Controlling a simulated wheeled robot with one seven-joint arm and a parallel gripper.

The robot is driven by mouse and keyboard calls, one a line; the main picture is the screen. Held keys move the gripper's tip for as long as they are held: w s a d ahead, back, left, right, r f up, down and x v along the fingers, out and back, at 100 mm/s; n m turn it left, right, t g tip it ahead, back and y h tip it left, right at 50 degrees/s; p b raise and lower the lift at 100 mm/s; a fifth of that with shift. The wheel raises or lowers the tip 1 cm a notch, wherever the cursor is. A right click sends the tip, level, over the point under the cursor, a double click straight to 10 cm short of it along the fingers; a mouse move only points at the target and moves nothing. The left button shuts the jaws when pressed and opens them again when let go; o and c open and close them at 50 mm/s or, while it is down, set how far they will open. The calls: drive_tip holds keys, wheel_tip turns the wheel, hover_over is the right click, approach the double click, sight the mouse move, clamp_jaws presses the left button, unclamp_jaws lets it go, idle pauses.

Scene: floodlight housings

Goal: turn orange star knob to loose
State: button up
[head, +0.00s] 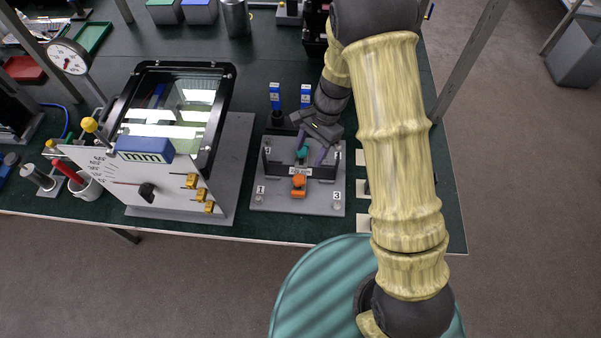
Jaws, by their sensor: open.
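The orange star knob (298,181) is on the front of a small dark fixture on a grey base plate (270,203), between the marks 1 and 3. A teal part (302,153) sits behind it on the same fixture. My gripper (311,150) is open, with its purple-grey fingers pointing down at the back of the fixture. In the picture it is just above and to the right of the orange knob, apart from it, and close to the teal part. I cannot tell whether a finger touches the teal part. Any loose or tight marking is too small to read.
A floodlight housing (222,112) with a glass front and a white panel stands to the left. Blue-labelled posts (305,95) stand behind the fixture. A dial gauge (68,57) and a white cup (85,188) are farther left. The table's front edge is close.

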sight(299, 178)
drive_tip(key=x, duration=0.9)
drive_tip(key=shift+s+a+f+p, duration=0.15)
drive_tip(key=shift+f+p, duration=0.15)
drive_tip(key=shift+f, duration=0.05)
drive_tip(key=c, duration=1)
